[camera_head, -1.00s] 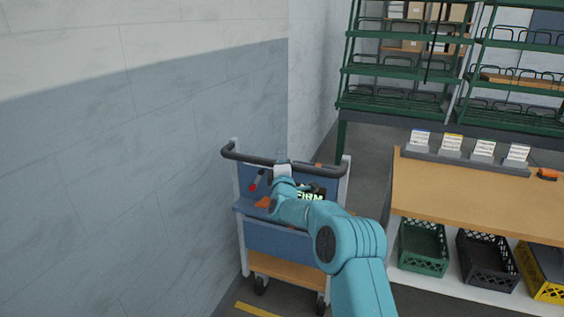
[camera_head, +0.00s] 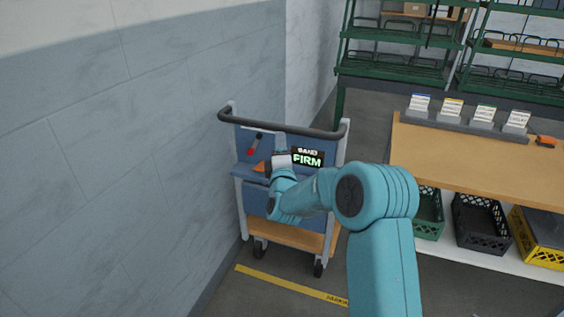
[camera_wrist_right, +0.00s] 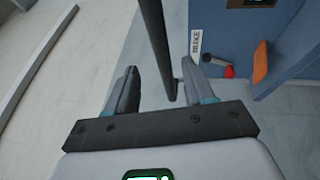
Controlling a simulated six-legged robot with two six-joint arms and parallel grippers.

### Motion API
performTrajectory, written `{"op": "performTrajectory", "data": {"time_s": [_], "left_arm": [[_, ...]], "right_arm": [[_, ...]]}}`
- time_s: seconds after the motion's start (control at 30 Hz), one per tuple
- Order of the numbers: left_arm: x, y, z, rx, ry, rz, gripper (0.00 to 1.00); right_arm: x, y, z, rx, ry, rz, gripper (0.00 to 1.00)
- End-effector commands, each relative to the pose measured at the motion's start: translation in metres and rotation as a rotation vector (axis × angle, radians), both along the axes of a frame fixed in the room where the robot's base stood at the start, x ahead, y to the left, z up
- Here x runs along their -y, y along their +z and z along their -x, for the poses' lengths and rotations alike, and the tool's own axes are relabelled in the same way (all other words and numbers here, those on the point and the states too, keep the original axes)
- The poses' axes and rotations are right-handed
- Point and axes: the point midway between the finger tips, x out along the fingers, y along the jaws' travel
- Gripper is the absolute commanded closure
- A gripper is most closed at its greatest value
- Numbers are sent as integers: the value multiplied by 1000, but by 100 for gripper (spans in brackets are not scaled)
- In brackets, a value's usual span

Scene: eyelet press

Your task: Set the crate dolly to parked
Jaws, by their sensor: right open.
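The crate dolly (camera_head: 325,245) is a cart with a blue panel, pale posts and a dark handlebar (camera_head: 300,128). A lever with a red end (camera_head: 252,149) is on its panel at the upper left. In the right wrist view, the red-ended lever (camera_wrist_right: 229,71) sits right of the fingers, beside a label that seems to read BRAKE (camera_wrist_right: 196,42). My right gripper (camera_head: 281,140) is in front of the panel, right of the lever and apart from it. Its open fingers (camera_wrist_right: 160,88) hold nothing; a dark bar shows beyond them. My left gripper is out of view.
A wall (camera_head: 130,150) stands close on the left. A wooden-topped bench (camera_head: 470,170) with crates below stands right. A yellow floor line (camera_head: 290,285) runs in front.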

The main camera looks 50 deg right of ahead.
Motion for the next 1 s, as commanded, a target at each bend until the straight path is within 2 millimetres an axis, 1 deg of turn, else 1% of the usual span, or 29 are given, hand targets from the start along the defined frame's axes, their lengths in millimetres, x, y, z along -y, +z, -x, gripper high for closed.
{"op": "performTrajectory", "data": {"time_s": [0.03, 0.1, 0.2, 0.33, 0.9, 0.97, 1.0], "left_arm": [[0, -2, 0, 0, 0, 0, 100], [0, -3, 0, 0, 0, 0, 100], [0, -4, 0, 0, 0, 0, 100], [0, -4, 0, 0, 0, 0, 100], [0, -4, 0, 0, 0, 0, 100], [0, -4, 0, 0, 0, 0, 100], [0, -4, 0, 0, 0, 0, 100]], "right_arm": [[-8, -2, 7, 0, 2, -1, 47], [-17, -5, 16, -1, 1, -1, 47], [-27, -7, 26, 0, 1, 0, 47], [-33, -8, 33, 0, 0, 0, 47], [-35, -8, 35, 1, 0, 1, 47], [-39, -8, 32, 2, 9, 0, 47], [-45, -13, 27, -4, 23, -5, 47]]}}
